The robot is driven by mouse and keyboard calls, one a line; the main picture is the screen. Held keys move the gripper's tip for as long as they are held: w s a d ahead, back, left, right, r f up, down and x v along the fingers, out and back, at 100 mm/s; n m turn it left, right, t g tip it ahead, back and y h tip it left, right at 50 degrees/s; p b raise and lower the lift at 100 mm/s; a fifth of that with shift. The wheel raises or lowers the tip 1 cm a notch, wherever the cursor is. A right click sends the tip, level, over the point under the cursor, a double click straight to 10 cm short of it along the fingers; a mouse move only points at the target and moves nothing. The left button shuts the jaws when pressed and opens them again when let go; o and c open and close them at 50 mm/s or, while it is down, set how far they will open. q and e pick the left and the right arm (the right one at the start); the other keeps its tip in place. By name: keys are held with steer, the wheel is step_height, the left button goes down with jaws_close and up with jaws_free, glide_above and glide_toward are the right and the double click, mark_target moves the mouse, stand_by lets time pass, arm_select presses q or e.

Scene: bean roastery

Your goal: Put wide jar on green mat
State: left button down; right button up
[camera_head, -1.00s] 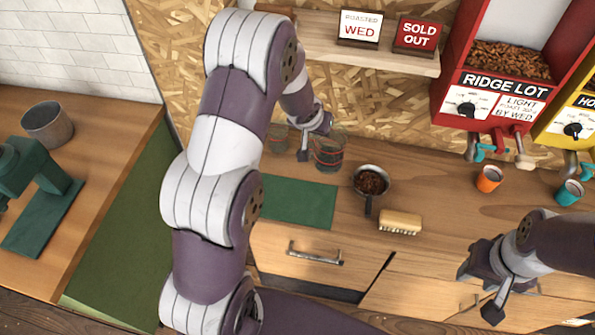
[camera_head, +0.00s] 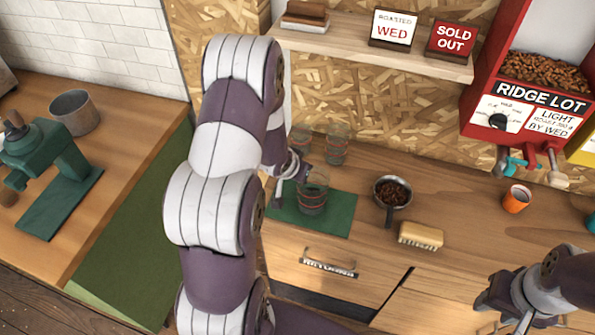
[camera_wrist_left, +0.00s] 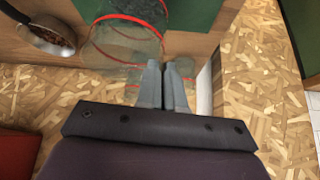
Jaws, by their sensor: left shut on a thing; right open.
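The wide jar (camera_head: 313,196) is clear glass with red bands. In the head view it shows over the green mat (camera_head: 338,222); I cannot tell whether its base touches the mat. My left gripper (camera_head: 291,186) is at the jar's left side, shut on it. In the left wrist view the jar (camera_wrist_left: 118,42) is large beside the closed fingers of my left gripper (camera_wrist_left: 165,84), with part of the green mat (camera_wrist_left: 192,12) beyond. My right gripper (camera_head: 500,312) is open and empty at the lower right, away from the jar.
Two more glass jars (camera_head: 337,146) (camera_head: 300,138) stand behind the mat. A pan of beans (camera_head: 392,190) and a brush (camera_head: 420,236) lie to its right. An orange cup (camera_head: 516,198) stands under the red dispenser (camera_head: 510,95). A shelf (camera_head: 375,49) overhangs behind.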

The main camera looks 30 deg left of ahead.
arm_select(q)
steer(key=shift+f, duration=0.2)
steer(key=c, duration=1.3)
jaws_free()
steer(key=shift+d+r, duration=0.1)
steer(key=shift+d, duration=0.05)
steer(key=shift+o, duration=0.2)
steer(key=shift+r, duration=0.25)
steer(key=shift+s+r, duration=0.15)
steer(key=shift+r, duration=0.1)
steer(key=p+v, duration=0.2)
steer(key=v, duration=0.9)
steer(key=s+d+r+m+g, duration=0.1)
steer(key=s+d+r+g, duration=0.2)
steer(key=s+d, duration=0.6)
steer(key=d+g, duration=0.2)
steer(key=shift+s+d+r, duration=0.2)
steer(key=shift+d+r, duration=0.05)
steer(key=shift+d, duration=0.1)
